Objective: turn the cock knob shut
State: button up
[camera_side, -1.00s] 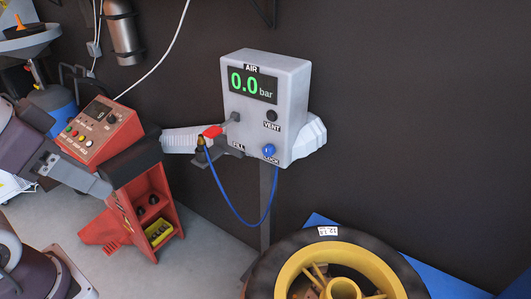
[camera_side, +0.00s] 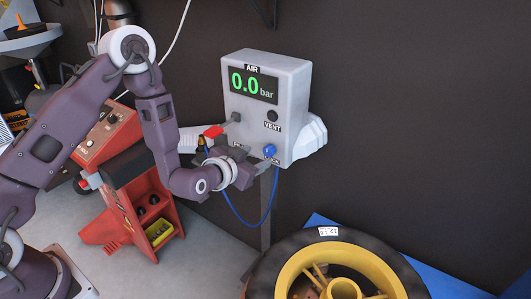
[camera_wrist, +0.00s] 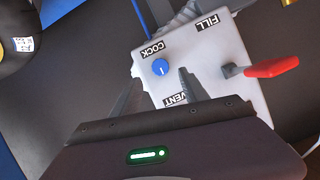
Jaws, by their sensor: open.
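The blue cock knob (camera_side: 270,151) sits low on the front of the grey air box (camera_side: 292,85), above the COCK label. In the wrist view the knob (camera_wrist: 160,67) shows a small white mark on its face. My gripper (camera_side: 262,160) is in front of the lower part of the box, close to the knob. In the wrist view my gripper (camera_wrist: 160,77) is open, with the knob showing between and just beyond its fingertips. I cannot tell whether the fingers touch it. The green display (camera_side: 254,86) reads 0.0 bar.
A red-handled lever (camera_side: 214,131) juts from the box beside the gripper; it also shows in the wrist view (camera_wrist: 272,66). A black VENT knob (camera_side: 272,115) is above the cock knob. A blue hose (camera_side: 235,212) hangs below. A tyre on a yellow wheel (camera_side: 340,262) lies lower right.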

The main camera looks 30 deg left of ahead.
aim_at(267, 152)
jog(key=x, duration=0.6)
jog(key=shift+w+f, duration=0.15)
jog(key=shift+w, duration=0.2)
grip_shut()
